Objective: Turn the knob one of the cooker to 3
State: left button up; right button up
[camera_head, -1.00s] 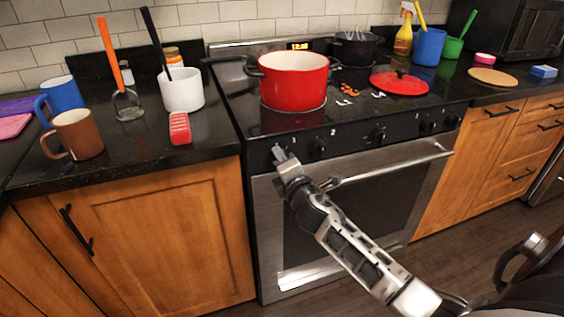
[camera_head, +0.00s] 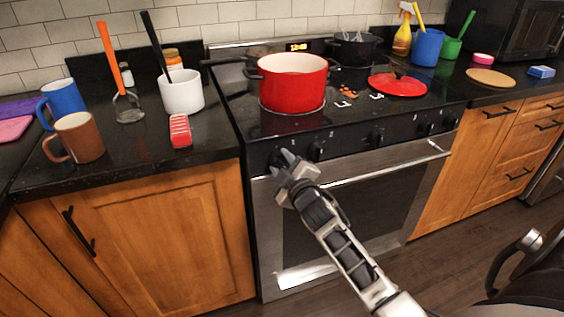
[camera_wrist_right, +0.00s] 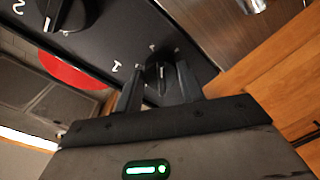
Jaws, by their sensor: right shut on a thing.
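Knob one (camera_head: 275,159) is the leftmost black knob on the cooker's front panel, partly hidden by my gripper in the head view. My right gripper (camera_head: 285,158) reaches it from the front and is shut on it. In the right wrist view, knob one (camera_wrist_right: 160,74) sits between the two dark fingers (camera_wrist_right: 160,84), with a white "1" printed beside it. The knob's exact setting is too small to read. The cooker (camera_head: 350,205) has a black top and a steel oven door. My left gripper is not in view.
Knob two (camera_head: 316,150) is close to the right of my gripper. The oven door handle (camera_head: 390,163) runs below the panel. A red pot (camera_head: 292,85) stands on the hob above, beside a red lid (camera_head: 398,85). A red sponge-like block (camera_head: 180,129) lies on the left counter.

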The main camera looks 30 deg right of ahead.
jog(key=m+p, duration=0.1)
jog(key=m, duration=0.3)
jog(key=shift+f+m+t+p, duration=0.15)
jog(key=shift+m+t+p, duration=0.3)
jog(key=shift+m, duration=1.65)
jog(key=o, duration=1)
jog(key=shift+c, duration=0.2)
jog(key=shift+s, duration=0.15)
jog(key=s+a, duration=0.2)
jog(key=s, duration=1.3)
jog(key=shift+s+a, duration=0.25)
jog(key=shift+a, duration=0.05)
